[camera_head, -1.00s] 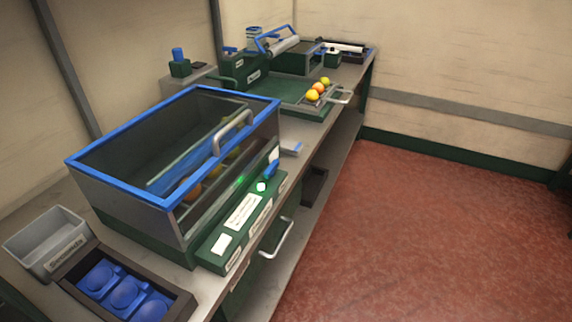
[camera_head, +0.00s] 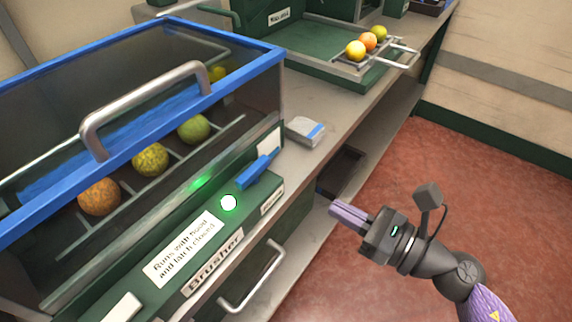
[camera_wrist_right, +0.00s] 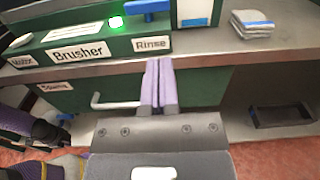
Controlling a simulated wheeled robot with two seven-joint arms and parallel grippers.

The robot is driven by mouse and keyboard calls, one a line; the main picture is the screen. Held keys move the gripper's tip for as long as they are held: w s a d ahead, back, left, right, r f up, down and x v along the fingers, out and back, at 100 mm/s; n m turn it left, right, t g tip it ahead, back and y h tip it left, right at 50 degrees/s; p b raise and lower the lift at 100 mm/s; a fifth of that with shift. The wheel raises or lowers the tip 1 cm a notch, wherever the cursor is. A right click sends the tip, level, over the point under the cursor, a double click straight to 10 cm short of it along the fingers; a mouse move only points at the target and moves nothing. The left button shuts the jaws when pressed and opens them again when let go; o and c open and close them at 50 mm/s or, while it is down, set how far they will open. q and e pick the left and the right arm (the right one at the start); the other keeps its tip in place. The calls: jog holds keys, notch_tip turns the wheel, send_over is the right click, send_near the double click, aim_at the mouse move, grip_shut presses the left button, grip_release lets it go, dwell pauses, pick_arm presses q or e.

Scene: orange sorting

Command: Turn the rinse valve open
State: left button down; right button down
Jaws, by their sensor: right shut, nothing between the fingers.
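The rinse valve shows as a blue lever (camera_head: 257,171) on the green brusher panel, beside a lit green button (camera_head: 229,203). In the right wrist view the blue lever (camera_wrist_right: 147,7) sits at the top, above the Rinse label (camera_wrist_right: 152,44). My right gripper (camera_head: 335,209) is shut and empty, out in front of the bench edge, to the right of the lever and apart from it. In the right wrist view its fingers (camera_wrist_right: 158,66) point toward the panel, below the Rinse label. My left gripper is not seen.
The brusher's blue-framed hood (camera_head: 140,100) has a grey handle (camera_head: 140,108); fruits lie inside it. A folded cloth (camera_head: 304,131) lies on the bench. A cabinet handle (camera_head: 255,280) juts out below the panel. A dark tray (camera_head: 342,172) sits on the lower shelf.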

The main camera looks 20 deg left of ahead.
aim_at(265, 168)
jog(key=x, duration=1.2)
jog(key=shift+a+b, duration=0.15)
jog(key=shift+b, duration=0.15)
